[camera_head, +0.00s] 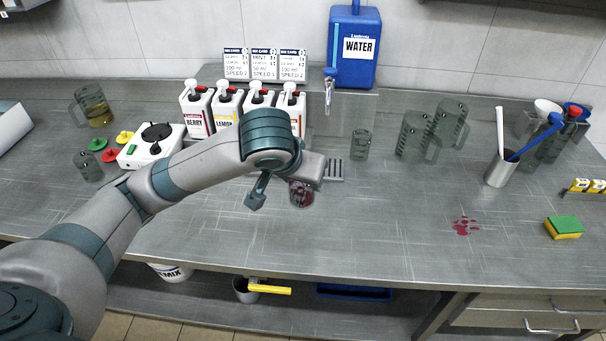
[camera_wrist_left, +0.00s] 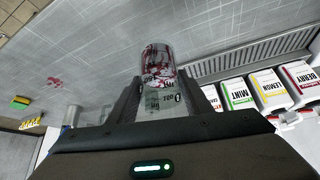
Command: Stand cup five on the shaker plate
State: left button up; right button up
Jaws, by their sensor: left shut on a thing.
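My left gripper (camera_head: 284,188) is shut on a clear cup (camera_head: 301,195) with dark red contents or stains, held over the middle of the counter. In the left wrist view the same cup (camera_wrist_left: 158,68) sits between the two fingers (camera_wrist_left: 160,98). Its printed marks show there, but I cannot read its number for certain. The shaker, a white unit with a round black plate (camera_head: 157,131), stands on the counter to the left of the gripper, apart from it. Nothing stands on the plate. My right gripper is not in view.
Sauce bottles (camera_head: 228,106) stand behind my arm. A small cup (camera_head: 89,166) and a jug (camera_head: 94,106) are near the shaker; another cup (camera_head: 361,144) and jugs (camera_head: 414,136) stand right. A red spill (camera_head: 466,226) and sponge (camera_head: 564,228) lie on the right counter.

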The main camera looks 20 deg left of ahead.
aim_at(157, 131)
jog(key=i+j+u, duration=0.3)
jog(key=j, duration=0.2)
jog(key=i+j+u, duration=0.1)
jog(key=j+u, duration=0.2)
jog(key=j, duration=0.2)
jog(key=i+j+u, duration=0.3)
jog(key=k+j, duration=0.05)
jog(key=j, duration=0.05)
